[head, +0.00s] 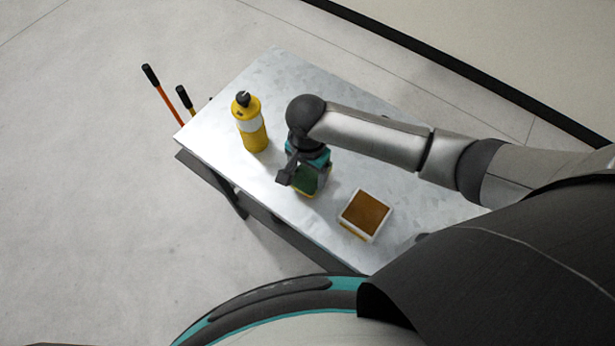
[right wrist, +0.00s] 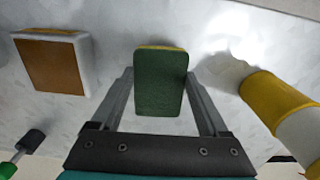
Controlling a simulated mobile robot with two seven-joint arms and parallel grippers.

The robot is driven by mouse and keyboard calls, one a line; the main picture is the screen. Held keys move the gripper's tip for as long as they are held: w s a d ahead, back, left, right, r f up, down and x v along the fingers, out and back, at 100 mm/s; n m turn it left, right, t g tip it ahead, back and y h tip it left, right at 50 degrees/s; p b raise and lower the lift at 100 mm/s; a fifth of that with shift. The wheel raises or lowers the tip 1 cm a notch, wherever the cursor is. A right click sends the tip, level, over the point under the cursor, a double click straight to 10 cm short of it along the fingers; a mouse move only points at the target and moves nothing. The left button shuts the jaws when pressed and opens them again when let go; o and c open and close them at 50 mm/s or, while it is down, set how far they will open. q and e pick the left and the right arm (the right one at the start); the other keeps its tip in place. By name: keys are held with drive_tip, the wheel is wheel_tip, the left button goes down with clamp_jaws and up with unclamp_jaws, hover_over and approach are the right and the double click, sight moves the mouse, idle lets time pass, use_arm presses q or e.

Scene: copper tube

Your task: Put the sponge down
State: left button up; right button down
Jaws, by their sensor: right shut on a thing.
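The sponge (head: 307,182) has a dark green face and a yellow layer. In the head view it is under my right gripper (head: 301,170), low over the metal table (head: 370,120). In the right wrist view the sponge (right wrist: 160,82) sits between the two fingers of my right gripper (right wrist: 160,80), which is shut on it. Whether its underside touches the table is hard to tell. My left gripper is not in view.
A yellow bottle (head: 250,125) with a dark top stands left of the gripper. A white-rimmed box with a brown top (head: 366,213) lies to the right. Orange and black handles (head: 165,92) stick out beyond the table's left end. Bare table lies between these.

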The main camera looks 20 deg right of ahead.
sight(307, 174)
drive_tip(key=shift+s+f, duration=0.1)
drive_tip(key=shift+f, duration=1)
unclamp_jaws()
drive_tip(key=shift+f+b, duration=0.2)
drive_tip(key=shift+b, duration=0.5)
wheel_tip(307, 174, up, 15)
drive_tip(key=p, duration=0.5)
drive_tip(key=shift+w+r, duration=0.2)
drive_tip(key=shift+w, duration=0.25)
